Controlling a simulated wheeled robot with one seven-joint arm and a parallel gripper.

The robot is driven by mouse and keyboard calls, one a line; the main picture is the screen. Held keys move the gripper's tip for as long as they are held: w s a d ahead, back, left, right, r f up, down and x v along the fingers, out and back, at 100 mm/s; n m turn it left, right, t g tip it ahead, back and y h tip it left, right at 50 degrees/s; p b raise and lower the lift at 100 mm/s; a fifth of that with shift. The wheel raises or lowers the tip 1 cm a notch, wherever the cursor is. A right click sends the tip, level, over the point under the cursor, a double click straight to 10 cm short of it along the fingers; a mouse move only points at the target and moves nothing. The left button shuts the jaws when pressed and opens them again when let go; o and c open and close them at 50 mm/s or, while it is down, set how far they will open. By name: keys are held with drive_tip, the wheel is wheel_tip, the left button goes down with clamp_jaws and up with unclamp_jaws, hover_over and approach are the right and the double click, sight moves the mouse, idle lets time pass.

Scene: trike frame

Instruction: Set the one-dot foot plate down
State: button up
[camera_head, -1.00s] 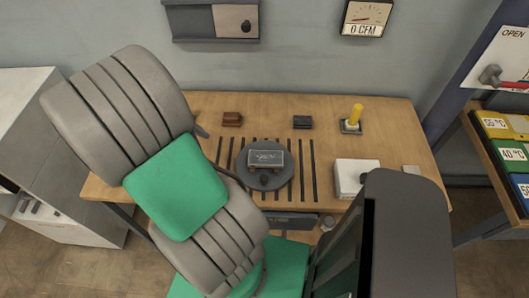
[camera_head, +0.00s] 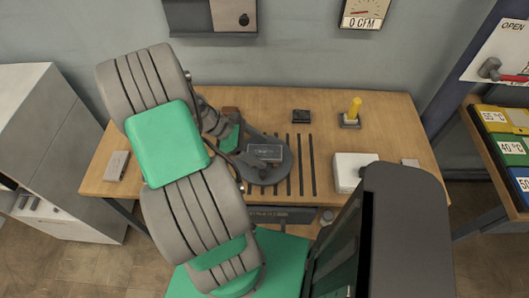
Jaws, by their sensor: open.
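My gripper (camera_head: 243,152) is low over the left part of the dark round plate (camera_head: 284,171) on the wooden bench, partly hidden behind my arm. It is open. A dark grey rectangular piece with a pale outline (camera_head: 265,152) lies on the round plate, just right of my gripper. Whether they touch cannot be told. A small black block (camera_head: 301,116) sits behind the round plate, and a brown block (camera_head: 230,111) is partly hidden by my wrist. No dot marks can be read, so I cannot tell which piece is the one-dot foot plate.
Dark slots (camera_head: 312,165) run across the bench. A yellow-handled tool (camera_head: 354,107) stands at the back right, with a white box (camera_head: 345,173) at the right. A grey block (camera_head: 117,166) lies at the left. Bench room behind the white box is clear.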

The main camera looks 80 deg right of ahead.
clamp_jaws()
idle(0.7)
